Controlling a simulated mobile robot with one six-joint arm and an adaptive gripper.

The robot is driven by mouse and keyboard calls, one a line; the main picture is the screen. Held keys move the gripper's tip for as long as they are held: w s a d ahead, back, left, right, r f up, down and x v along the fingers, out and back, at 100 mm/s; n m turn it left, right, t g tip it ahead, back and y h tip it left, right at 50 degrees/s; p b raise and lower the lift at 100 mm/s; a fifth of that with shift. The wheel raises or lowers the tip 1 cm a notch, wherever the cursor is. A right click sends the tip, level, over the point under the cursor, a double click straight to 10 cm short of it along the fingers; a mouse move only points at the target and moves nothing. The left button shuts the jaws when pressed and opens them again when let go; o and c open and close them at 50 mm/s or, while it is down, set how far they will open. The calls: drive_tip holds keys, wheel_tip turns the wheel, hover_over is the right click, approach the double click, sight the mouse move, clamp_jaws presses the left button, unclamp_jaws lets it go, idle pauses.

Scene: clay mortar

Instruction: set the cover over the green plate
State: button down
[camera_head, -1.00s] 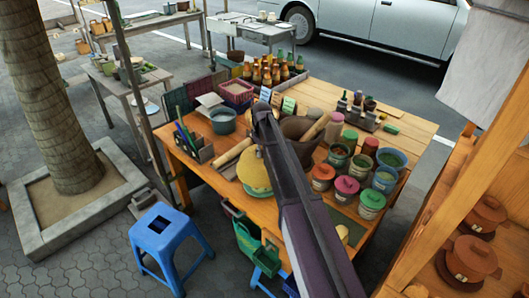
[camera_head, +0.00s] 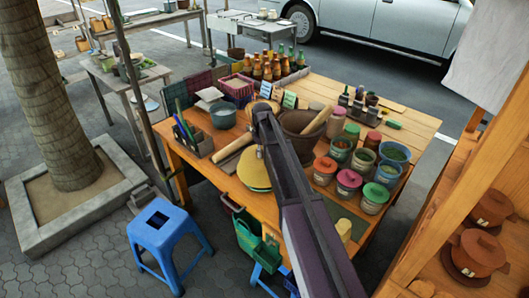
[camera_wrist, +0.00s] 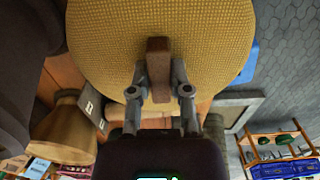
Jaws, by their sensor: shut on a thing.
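The cover (camera_head: 252,168) is a yellow woven dome. It is at the front of the wooden table, partly behind my arm in the head view. The cover fills the top of the wrist view (camera_wrist: 105,45), with a brown block handle (camera_wrist: 158,58) at its middle. My gripper (camera_wrist: 160,88) is shut on that handle; in the head view my arm hides it. A thin green edge, likely the green plate (camera_head: 257,189), shows under the cover's near side. The rest of the plate is hidden. I cannot tell whether the cover touches it.
A brown mortar (camera_head: 295,122) with a pestle stands right behind my arm. A rolling pin (camera_head: 232,147) and a utensil box (camera_head: 196,140) lie left of the cover. Lidded pots (camera_head: 349,181) crowd the right. A blue stool (camera_head: 160,226) stands in front on the paving.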

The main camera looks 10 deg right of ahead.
drive_tip(key=shift+f+b, duration=2.55)
drive_tip(key=shift+f, duration=0.3)
drive_tip(key=shift+c, duration=2.4)
unclamp_jaws()
drive_tip(key=shift+r, duration=0.1)
